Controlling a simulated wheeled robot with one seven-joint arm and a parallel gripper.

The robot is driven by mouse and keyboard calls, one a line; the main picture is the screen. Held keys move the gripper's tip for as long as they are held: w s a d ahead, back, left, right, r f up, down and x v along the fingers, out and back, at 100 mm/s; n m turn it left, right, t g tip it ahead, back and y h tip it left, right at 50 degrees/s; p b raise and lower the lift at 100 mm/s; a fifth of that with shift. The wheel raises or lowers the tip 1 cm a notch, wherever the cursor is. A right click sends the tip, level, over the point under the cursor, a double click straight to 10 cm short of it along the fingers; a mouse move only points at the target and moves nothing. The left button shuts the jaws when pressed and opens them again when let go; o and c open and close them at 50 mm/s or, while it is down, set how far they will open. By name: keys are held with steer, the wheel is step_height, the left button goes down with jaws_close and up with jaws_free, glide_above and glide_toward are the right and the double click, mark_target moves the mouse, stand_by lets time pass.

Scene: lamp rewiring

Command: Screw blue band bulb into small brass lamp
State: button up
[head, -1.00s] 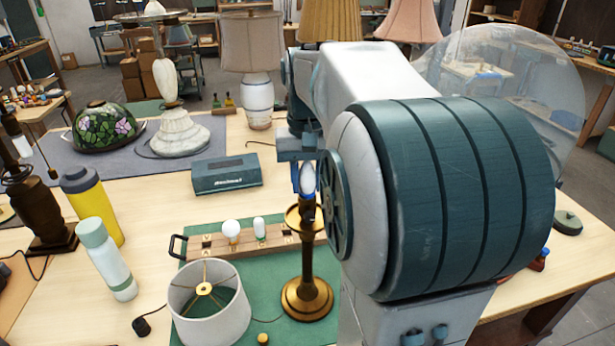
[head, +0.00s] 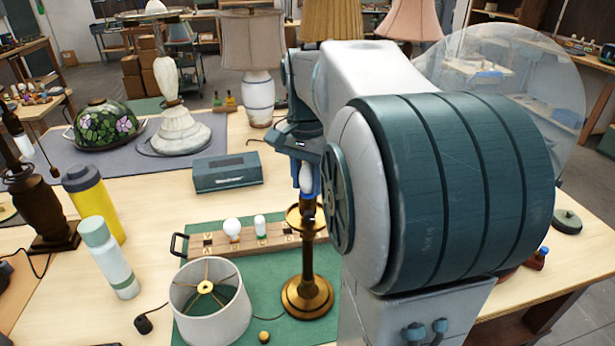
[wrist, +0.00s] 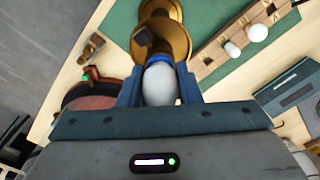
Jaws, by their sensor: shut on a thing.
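The small brass lamp (head: 307,292) stands upright on the green mat, with no shade on it. Its brass parts also show at the top of the wrist view (wrist: 172,38). My gripper (head: 306,178) is directly above the lamp, pointing down, shut on the blue band bulb. The white glass of the bulb (wrist: 159,86) lies between the two blue fingers in the wrist view, with its blue band toward the lamp. The bulb's lower end is at the lamp's top; how deep it sits in the socket is hidden.
A wooden bulb rack (head: 248,241) with white bulbs is left of the lamp. A white drum shade (head: 210,308) stands in front of it. A teal box (head: 227,173), yellow bottle (head: 95,203) and pale bottle (head: 108,258) are farther left. My arm hides the table's right part.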

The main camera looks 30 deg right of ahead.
steer(key=m, duration=0.4)
steer(key=shift+m, duration=1.2)
steer(key=m, duration=0.5)
steer(key=shift+w+m+p, duration=0.1)
steer(key=shift+m+p, duration=0.2)
steer(key=shift+p, duration=0.1)
steer(key=o, duration=1)
